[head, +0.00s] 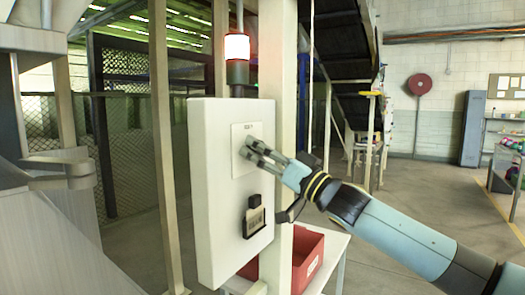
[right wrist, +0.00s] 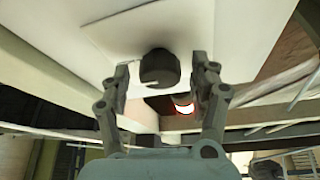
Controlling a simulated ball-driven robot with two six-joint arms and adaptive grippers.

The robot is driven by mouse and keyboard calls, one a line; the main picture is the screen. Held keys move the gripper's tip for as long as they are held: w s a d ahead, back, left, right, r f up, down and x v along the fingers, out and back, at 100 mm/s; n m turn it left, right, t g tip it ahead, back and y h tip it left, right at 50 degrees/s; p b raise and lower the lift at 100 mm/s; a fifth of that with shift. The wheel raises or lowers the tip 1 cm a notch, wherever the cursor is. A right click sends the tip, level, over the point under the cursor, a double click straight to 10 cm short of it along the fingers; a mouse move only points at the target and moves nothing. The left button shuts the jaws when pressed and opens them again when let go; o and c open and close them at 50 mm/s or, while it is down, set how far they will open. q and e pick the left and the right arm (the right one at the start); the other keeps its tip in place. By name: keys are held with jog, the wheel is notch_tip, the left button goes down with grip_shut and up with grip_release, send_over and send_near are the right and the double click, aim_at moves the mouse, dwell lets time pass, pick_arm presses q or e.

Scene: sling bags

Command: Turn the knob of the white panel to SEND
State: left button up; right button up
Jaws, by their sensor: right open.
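The white panel (head: 215,220) stands upright on a post in the middle of the head view. A pale plate (head: 247,131) with small lettering is on its front; I cannot read the lettering surely. The dark round knob (right wrist: 160,69) shows in the right wrist view, sticking out from the white panel face (right wrist: 115,35). My right gripper (head: 250,147) is at the plate and hides the knob in the head view. In the right wrist view my right gripper (right wrist: 163,82) is open, one finger on each side of the knob, with gaps. My left gripper is not in view.
A lit red-and-white beacon (head: 237,55) rises above the panel. A dark holder (head: 254,216) sits low on the panel front. A red bin (head: 302,262) stands on a table behind the post. Open floor lies to the right, towards a blue locker (head: 472,128).

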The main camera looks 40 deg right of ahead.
jog(key=c, duration=1.1)
jog(key=shift+c, duration=0.2)
jog(key=shift+n, duration=0.4)
jog(key=shift+d+n+g+y+b, duration=0.1)
jog(key=shift+n+g+y+b, duration=0.25)
jog(key=shift+n+g+y, duration=2.2)
jog(key=shift+n+g+h+b, duration=0.15)
jog(key=shift+n+b, duration=0.2)
jog(key=shift+n, duration=4.85)
jog(key=shift+d+n+g+y+b, duration=0.1)
jog(key=shift+n+g+y+b, duration=0.25)
jog(key=shift+n+g+y, duration=2.2)
jog(key=n+t+h, duration=0.2)
jog(key=h, duration=0.1)
jog(key=shift+n+t, duration=0.25)
jog(key=shift+n, duration=0.15)
